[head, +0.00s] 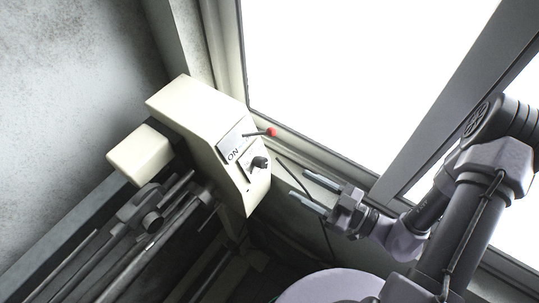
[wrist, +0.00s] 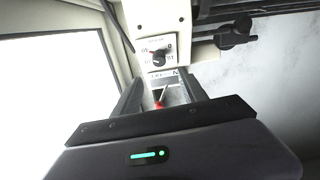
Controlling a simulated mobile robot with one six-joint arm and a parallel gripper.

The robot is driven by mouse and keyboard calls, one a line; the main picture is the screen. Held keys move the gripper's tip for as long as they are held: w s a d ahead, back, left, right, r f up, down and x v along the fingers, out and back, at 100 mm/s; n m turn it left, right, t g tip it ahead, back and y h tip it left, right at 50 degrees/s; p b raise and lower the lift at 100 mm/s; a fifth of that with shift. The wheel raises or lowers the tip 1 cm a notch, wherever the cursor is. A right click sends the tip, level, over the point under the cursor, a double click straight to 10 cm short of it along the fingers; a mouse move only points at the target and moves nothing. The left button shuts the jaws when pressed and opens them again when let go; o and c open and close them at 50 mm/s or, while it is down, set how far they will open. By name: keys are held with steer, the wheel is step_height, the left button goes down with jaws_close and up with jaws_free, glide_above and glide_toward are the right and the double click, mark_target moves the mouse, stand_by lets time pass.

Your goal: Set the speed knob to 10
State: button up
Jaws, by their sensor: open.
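The speed knob (head: 261,162) is a small black knob on a light plate on the front of a cream control box (head: 195,112). In the wrist view the knob (wrist: 160,57) is upper centre, with small dial numbers around it too blurred to read surely. A lever with a red tip (head: 271,132) sits above the knob beside an "ON" label; its red tip (wrist: 160,98) shows between my fingers in the wrist view. My gripper (head: 313,189) is open and empty, its two fingers pointing at the box, apart from the knob, to its lower right in the head view.
A bright window (head: 350,70) with a grey frame stands behind the arm. Metal rails and a clamp (head: 150,215) run to the lower left of the box. A dark cable (head: 322,225) hangs by the wall near my gripper.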

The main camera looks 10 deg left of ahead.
mark_target(265, 164)
steer(key=p+x, duration=0.1)
steer(key=x, duration=0.9)
steer(key=shift+w+a+p, duration=0.1)
steer(key=shift+a+p, duration=0.2)
steer(key=shift+p, duration=0.05)
steer(key=shift+w+a, duration=0.3)
steer(key=shift+a, duration=0.15)
steer(key=shift+d, duration=0.1)
jaws_close()
